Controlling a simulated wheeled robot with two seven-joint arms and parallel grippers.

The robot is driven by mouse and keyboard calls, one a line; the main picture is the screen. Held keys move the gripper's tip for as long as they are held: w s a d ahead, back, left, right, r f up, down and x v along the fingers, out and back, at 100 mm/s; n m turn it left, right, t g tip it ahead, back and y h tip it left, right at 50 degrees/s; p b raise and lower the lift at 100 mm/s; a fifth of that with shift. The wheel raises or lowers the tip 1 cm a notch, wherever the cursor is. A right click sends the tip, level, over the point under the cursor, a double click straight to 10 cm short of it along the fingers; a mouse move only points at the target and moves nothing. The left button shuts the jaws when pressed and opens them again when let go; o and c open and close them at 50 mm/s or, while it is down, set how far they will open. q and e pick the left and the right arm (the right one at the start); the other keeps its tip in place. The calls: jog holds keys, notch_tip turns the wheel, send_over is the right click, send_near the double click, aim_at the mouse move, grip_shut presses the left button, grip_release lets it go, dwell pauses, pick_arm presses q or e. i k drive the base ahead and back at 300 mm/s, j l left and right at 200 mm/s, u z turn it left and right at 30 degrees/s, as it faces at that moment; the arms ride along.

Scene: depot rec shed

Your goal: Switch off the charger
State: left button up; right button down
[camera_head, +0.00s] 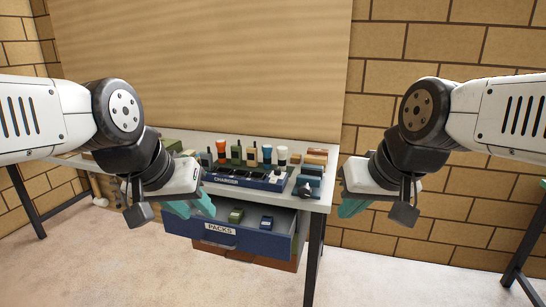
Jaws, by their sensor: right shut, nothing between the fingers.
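The charger (226,178) is a dark blue bar labelled CHARGER on the grey table, with several dark slots along it. A blue block with a dark round knob (306,191) sits at its right end, near the table's right edge; I cannot tell the knob's setting. My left gripper (191,208) has teal fingers spread apart and empty, in front of the table's left part. My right gripper (350,208) is shut and empty, to the right of the table edge and apart from the knob.
Several radios and torches stand behind the charger. Orange-brown blocks (316,156) lie at the back right. Floor is clear at right.

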aim_at(273, 180)
jog(key=i+l, duration=0.15)
jog(key=i, duration=0.85)
